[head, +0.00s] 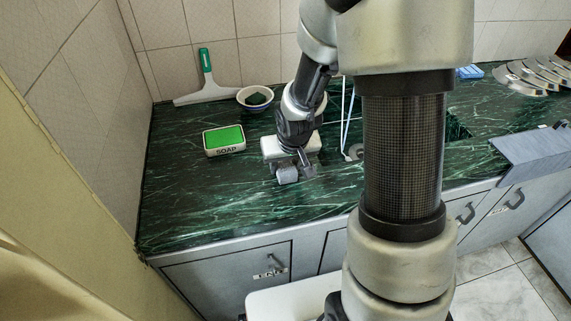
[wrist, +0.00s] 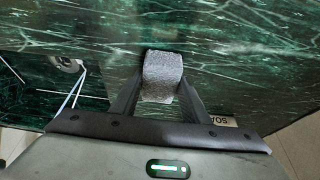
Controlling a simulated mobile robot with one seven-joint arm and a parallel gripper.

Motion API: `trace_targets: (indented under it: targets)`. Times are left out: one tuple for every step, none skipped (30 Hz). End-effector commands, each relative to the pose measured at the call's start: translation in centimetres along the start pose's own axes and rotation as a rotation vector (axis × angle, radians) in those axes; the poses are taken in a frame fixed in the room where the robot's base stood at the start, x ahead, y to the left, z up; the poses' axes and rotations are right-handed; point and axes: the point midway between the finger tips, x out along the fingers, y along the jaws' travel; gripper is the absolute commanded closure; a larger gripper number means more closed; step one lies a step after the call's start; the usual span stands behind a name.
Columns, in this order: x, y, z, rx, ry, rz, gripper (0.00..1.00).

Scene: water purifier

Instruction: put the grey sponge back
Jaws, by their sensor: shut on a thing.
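The grey sponge (head: 287,174) is a small speckled block at my gripper's tip, above or on the dark green marble counter near its front. In the wrist view the sponge (wrist: 162,72) sits between the two fingers. My gripper (head: 289,167) is shut on it, and its fingers also show in the wrist view (wrist: 160,100). I cannot tell whether the sponge touches the counter. A soap holder (head: 224,150) lettered SOAP, with a green top, lies left of my gripper. A white bowl (head: 243,98) holding a dark green piece stands behind it.
A squeegee (head: 207,78) with a green handle leans at the back left wall. A blue item (head: 470,72) and several plates (head: 535,75) are at the back right. A sink (head: 458,131) is partly hidden behind my arm. The front left counter (head: 185,205) is clear.

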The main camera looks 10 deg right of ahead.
Motion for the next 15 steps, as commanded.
trace_targets:
  targets:
    - [0.33,0.00,0.13,0.000,0.000,0.000,0.77]
    - [0.29,0.00,0.11,0.000,0.000,0.000,0.57]
    - [0.18,0.00,0.07,0.000,0.000,0.000,0.50]
    - [0.18,0.00,0.07,0.000,0.000,0.000,0.45]
    - [0.18,0.00,0.07,0.000,0.000,0.000,0.40]
    - [0.18,0.00,0.07,0.000,0.000,0.000,0.40]
    - [0.18,0.00,0.07,0.000,0.000,0.000,0.40]
    - [0.18,0.00,0.07,0.000,0.000,0.000,0.40]
    - [0.18,0.00,0.07,0.000,0.000,0.000,0.40]
    - [0.17,-0.01,0.07,0.000,0.000,0.000,0.40]
    - [0.17,-0.01,0.07,0.000,0.000,0.000,0.40]
    - [0.17,-0.01,0.07,0.000,0.000,0.000,0.40]
    - [0.14,-0.01,0.05,0.000,0.000,0.000,0.40]
    - [0.06,-0.01,0.02,0.000,0.000,0.000,0.40]
    - [-0.13,-0.01,-0.06,0.000,0.000,0.000,0.40]
